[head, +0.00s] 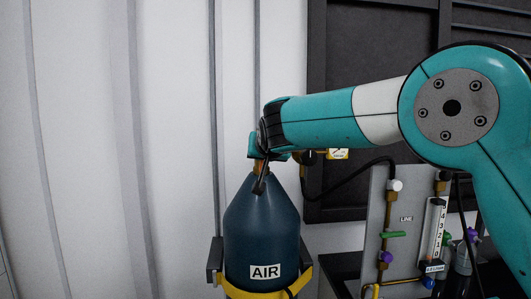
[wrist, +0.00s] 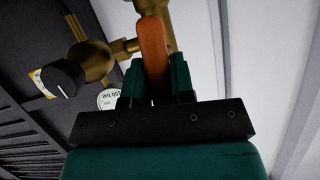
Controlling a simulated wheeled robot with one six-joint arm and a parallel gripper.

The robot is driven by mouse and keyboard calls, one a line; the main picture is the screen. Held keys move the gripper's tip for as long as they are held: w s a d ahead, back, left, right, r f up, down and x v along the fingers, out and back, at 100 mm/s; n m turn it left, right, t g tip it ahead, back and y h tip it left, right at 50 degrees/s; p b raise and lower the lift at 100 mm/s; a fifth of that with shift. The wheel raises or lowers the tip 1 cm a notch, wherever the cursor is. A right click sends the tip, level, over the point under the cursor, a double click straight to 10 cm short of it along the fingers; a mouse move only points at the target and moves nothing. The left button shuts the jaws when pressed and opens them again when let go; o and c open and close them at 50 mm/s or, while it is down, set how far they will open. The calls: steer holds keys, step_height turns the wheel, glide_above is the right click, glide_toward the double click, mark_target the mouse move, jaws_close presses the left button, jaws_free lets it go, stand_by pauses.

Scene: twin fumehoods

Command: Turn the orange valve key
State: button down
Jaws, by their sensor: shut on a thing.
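The orange valve key (wrist: 152,45) shows in the wrist view, upright between the two fingers of my gripper (wrist: 154,82). My gripper is shut on the key. The key's top lies against the brass valve body (wrist: 165,12). In the head view my gripper (head: 262,172) is at the neck of the dark blue cylinder (head: 262,215) marked AIR. The key is hidden there by my arm and gripper.
A brass regulator with a black knob (wrist: 62,77) and a round gauge (wrist: 109,100) sits beside the valve. A yellow strap (head: 300,283) holds the cylinder. A panel marked LINE (head: 407,200) with coloured knobs and a flowmeter (head: 432,233) stands at right. A black hose (head: 345,178) runs to it.

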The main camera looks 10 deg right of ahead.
stand_by(0.3)
steer(key=c, duration=1)
jaws_free()
steer(key=a+b+v, duration=0.1)
steer(key=b+v, duration=0.5)
steer(key=v, duration=1.1)
steer(key=shift+s+d, duration=0.2)
steer(key=shift+d, duration=0.15)
steer(key=shift+r, duration=0.15)
